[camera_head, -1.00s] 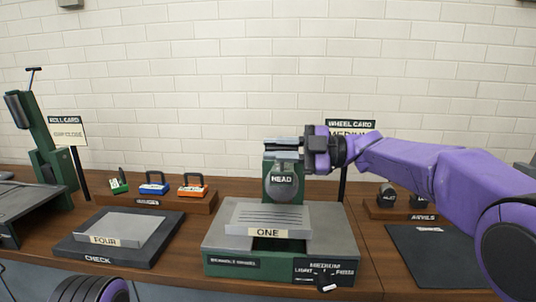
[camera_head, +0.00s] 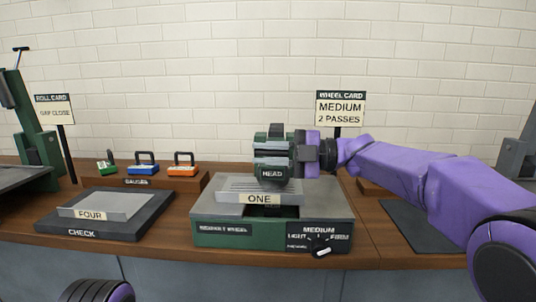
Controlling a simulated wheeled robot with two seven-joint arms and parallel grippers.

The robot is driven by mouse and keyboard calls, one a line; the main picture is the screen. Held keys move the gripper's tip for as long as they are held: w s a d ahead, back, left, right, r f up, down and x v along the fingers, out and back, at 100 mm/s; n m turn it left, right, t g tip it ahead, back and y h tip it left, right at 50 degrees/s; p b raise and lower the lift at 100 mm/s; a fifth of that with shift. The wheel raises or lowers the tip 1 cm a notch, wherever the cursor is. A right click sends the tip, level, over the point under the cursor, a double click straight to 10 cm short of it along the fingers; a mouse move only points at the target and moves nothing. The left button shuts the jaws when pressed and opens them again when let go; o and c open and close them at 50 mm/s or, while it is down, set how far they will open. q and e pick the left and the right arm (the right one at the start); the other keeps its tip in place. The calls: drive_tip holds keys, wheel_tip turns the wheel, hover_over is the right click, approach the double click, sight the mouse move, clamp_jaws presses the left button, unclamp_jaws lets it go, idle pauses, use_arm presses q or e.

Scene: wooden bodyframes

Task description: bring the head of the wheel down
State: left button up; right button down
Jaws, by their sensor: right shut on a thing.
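The wheel machine (camera_head: 215,212) stands on the bench in the middle, a grey and green base with a dial at its front right. Its green head (camera_head: 271,172), labelled HEAD, sits low, just above the back of the grey plate marked ONE (camera_head: 262,197). Whether head and plate touch I cannot tell. My right gripper (camera_head: 297,155) comes in from the right and is shut at the top of the head, on its handle; its fingers hide part of it. My left gripper is not in view; only a purple part of my left arm shows at the bottom left.
A wheel card (camera_head: 340,108) reading MEDIUM, 2 PASSES stands behind. To the left are a CHECK tray (camera_head: 75,231) holding a plate marked FOUR (camera_head: 95,207), a gauge rack (camera_head: 160,181) and a roll card (camera_head: 54,110). A dark mat (camera_head: 407,222) lies right, under my arm.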

drive_tip(key=shift+f, duration=0.35)
drive_tip(key=c, duration=1.1)
unclamp_jaws()
drive_tip(key=shift+w, duration=0.1)
drive_tip(key=shift+d+r, duration=0.1)
drive_tip(key=shift+d, duration=0.15)
drive_tip(key=d, duration=1)
drive_tip(key=shift+s+b, duration=0.25)
drive_tip(key=shift+b, duration=0.1)
